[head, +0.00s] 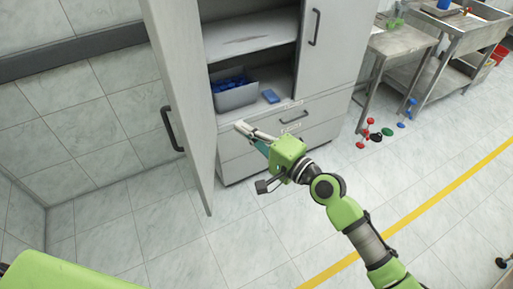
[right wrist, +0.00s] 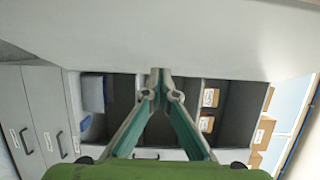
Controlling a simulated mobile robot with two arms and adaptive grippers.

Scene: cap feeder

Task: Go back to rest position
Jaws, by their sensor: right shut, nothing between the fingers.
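My right gripper (head: 243,128) is in front of the grey cabinet, beside its open left door (head: 185,75). It is shut and empty; its fingertips meet in the right wrist view (right wrist: 160,74), with a pale flat panel and cabinet shelves beyond. My right arm comes in from the lower right of the head view. My left gripper is not in view.
A grey bin (head: 237,97) with blue pieces and a blue flat item (head: 271,96) stand in the cabinet above closed drawers (head: 290,118). Metal tables (head: 400,42) stand at the right.

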